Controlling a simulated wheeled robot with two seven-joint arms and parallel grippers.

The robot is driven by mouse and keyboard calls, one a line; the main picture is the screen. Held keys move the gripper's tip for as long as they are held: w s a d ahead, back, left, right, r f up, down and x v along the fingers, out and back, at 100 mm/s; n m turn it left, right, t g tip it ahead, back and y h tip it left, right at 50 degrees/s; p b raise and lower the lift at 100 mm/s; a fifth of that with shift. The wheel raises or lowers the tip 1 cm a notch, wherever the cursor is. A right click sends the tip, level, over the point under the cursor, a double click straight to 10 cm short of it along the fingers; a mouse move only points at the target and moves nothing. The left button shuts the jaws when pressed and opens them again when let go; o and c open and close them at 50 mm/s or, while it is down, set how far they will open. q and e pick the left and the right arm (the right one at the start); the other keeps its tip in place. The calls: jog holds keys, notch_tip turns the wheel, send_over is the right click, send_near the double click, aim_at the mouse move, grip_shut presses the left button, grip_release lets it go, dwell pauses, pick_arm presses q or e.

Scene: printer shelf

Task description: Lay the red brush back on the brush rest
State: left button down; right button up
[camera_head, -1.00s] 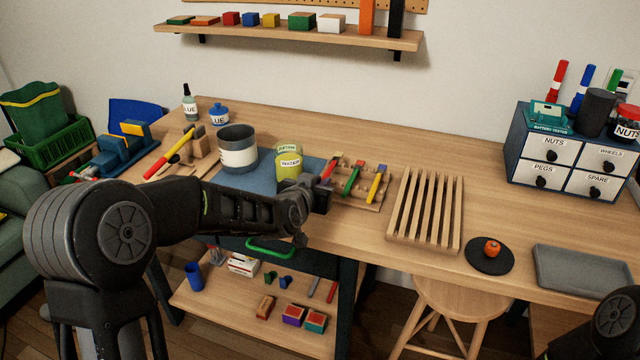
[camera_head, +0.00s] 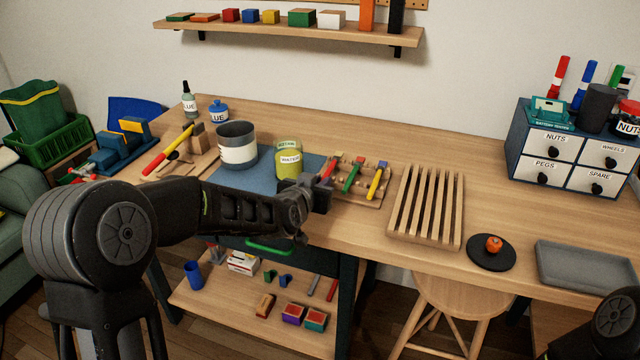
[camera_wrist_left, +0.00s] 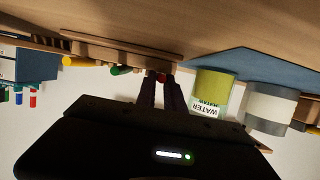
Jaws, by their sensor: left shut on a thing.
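The red brush (camera_head: 328,170) is at the left end of the wooden brush rest (camera_head: 372,205), beside the green brush (camera_head: 353,176) and the yellow brush (camera_head: 375,182), which lie on the rest. My left gripper (camera_head: 326,188) is at the near left side of the rest, shut on the red brush. In the left wrist view, the red end (camera_wrist_left: 161,77) shows between the fingers (camera_wrist_left: 161,88). The gripper hides part of the brush, and I cannot tell whether it touches the rest. My right gripper is out of view.
The yellow-green water pot (camera_head: 288,165) stands close left of the gripper, with a grey-and-white container (camera_head: 237,148) beyond it on the blue mat (camera_head: 235,181). A slatted wooden rack (camera_head: 401,228) stands right of the rest. The table behind is clear.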

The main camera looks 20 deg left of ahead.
pick_arm(q)
jog(key=shift+s+f, duration=0.15)
jog(key=shift+f, duration=0.2)
dwell(0.5)
jog(key=c, duration=1.4)
grip_release()
jog(key=shift+r, duration=0.1)
jog(key=shift+o, duration=0.2)
jog(key=shift+r+p, duration=2.55)
jog(key=shift+r, duration=1.1)
jog(key=shift+f, duration=0.15)
